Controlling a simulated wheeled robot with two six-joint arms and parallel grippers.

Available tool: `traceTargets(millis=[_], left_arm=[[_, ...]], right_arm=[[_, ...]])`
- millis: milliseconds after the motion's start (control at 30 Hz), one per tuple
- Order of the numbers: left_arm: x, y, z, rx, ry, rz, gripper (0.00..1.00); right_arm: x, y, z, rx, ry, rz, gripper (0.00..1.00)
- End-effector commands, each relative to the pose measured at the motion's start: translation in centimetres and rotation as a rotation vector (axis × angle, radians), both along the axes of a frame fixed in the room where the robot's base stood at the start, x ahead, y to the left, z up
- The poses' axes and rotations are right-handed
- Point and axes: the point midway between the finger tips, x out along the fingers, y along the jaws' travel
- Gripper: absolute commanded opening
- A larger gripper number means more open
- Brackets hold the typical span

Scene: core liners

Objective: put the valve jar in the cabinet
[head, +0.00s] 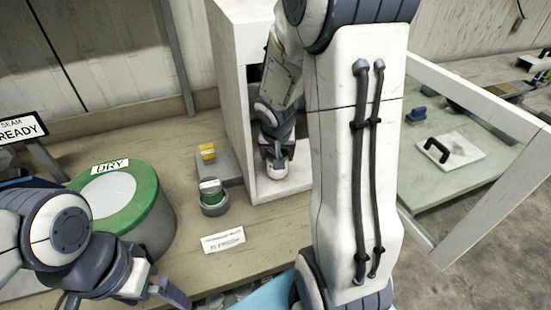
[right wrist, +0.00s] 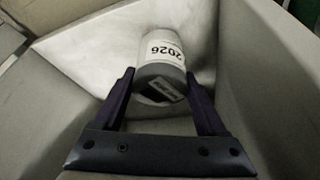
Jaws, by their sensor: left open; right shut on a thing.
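The valve jar (right wrist: 160,52) is a small white and grey cylinder with a "2026" label and a second, smaller label too blurred to read. My right gripper (right wrist: 160,85) is shut on it, one dark finger on each side. In the head view the jar (head: 281,170) shows at the gripper's tip inside the white cabinet (head: 232,75), low over its floor. I cannot tell whether it touches the floor. The cabinet's glass-paned door (head: 470,100) stands open to the right. My left gripper (head: 160,292) is open and empty at the table's front left.
A green-lidded drum marked "DRY" (head: 118,195) stands on the left of the table. A jar with a green band (head: 214,198) and a grey block with a yellow top (head: 208,152) stand left of the cabinet. A paper label (head: 223,239) lies in front. My right arm hides much of the cabinet.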

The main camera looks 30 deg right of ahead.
Motion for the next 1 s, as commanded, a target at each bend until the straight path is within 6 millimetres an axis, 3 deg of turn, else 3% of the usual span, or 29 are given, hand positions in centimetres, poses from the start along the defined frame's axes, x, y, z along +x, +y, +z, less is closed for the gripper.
traceTargets(millis=[67,500,533,600,867,1000], left_arm=[[0.0,0.0,-0.7,0.000,0.000,0.000,1.00],[0.0,0.0,-1.2,0.000,0.000,0.000,1.00],[0.0,0.0,-1.1,0.000,0.000,0.000,1.00],[0.0,0.0,-1.0,0.000,0.000,0.000,1.00],[0.0,0.0,-0.7,0.000,0.000,0.000,1.00],[0.0,0.0,0.2,0.000,0.000,0.000,1.00]], right_arm=[[0.0,0.0,-1.1,0.000,0.000,0.001,0.03],[0.0,0.0,-1.5,0.000,-0.001,0.000,0.03],[0.0,0.0,-1.4,0.000,-0.001,0.000,0.82],[0.0,0.0,-1.3,-0.001,-0.001,0.000,1.00],[0.0,0.0,-1.1,0.001,-0.001,0.000,1.00],[-0.3,0.2,0.5,-0.001,-0.004,-0.001,1.00]])
